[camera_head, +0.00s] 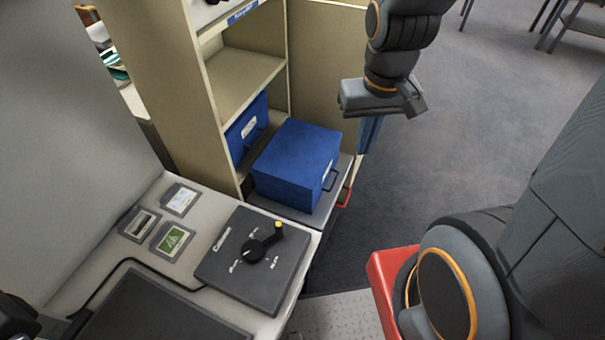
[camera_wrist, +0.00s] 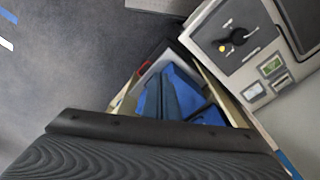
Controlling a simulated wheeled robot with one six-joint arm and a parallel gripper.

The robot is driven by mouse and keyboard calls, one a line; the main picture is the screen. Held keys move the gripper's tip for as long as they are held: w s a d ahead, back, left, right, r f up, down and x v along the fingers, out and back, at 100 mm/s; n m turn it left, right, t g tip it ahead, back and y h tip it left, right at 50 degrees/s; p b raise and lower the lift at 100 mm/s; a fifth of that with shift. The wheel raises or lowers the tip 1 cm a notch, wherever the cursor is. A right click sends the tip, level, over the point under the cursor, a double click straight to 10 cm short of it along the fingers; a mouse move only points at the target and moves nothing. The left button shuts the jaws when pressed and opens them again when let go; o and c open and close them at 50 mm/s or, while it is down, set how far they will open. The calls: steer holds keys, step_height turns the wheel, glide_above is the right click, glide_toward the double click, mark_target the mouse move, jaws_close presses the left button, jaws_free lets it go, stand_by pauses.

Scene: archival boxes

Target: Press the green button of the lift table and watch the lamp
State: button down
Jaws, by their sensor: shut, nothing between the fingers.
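My gripper (camera_head: 368,148) hangs at the upper middle of the head view, pointing down, right of the shelf unit. Its fingers (camera_wrist: 161,78) are shut and empty in the wrist view, seen over the blue boxes. No green button or lamp can be made out in either view. A dark control box (camera_head: 253,261) with a black rotary knob and a yellow-tipped handle sits on the light worktop. It also shows in the wrist view (camera_wrist: 243,52). A small panel with a green face (camera_head: 173,240) lies left of it. My gripper is apart from all of these.
A blue archival box (camera_head: 296,163) rests on a grey surface with a red handle (camera_head: 344,198), beside the beige shelf unit (camera_head: 242,83). Another blue box (camera_head: 247,127) stands inside the shelf. Open grey carpet (camera_head: 465,130) lies to the right.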

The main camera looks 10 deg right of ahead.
steer(key=w+a+r+m+t+y+b, duration=0.1)
steer(key=w+a+r+m+y, duration=0.1)
steer(key=w+r, duration=0.35)
steer(key=w+a+r+m+y, duration=0.1)
steer(key=w+r+m, duration=0.1)
steer(key=w, duration=0.6)
steer(key=w+a+r+m+t+y+b, duration=0.1)
steer(key=w+a+r+y, duration=0.15)
steer(key=w, duration=0.45)
steer(key=w+a+r+m+t+y+b, duration=0.1)
steer(key=w+a+r+m+t+y, duration=0.1)
steer(key=w+r, duration=1.1)
step_height(320, 180, up, 4)
steer(key=shift+w+f+t+y, duration=0.1)
steer(key=shift+w+t+y, duration=0.1)
steer(key=shift+t+y, duration=0.7)
steer(key=a+r+p+x, duration=0.1)
steer(key=p+x, duration=0.4)
steer(key=x, duration=0.8)
steer(key=shift+w, duration=0.3)
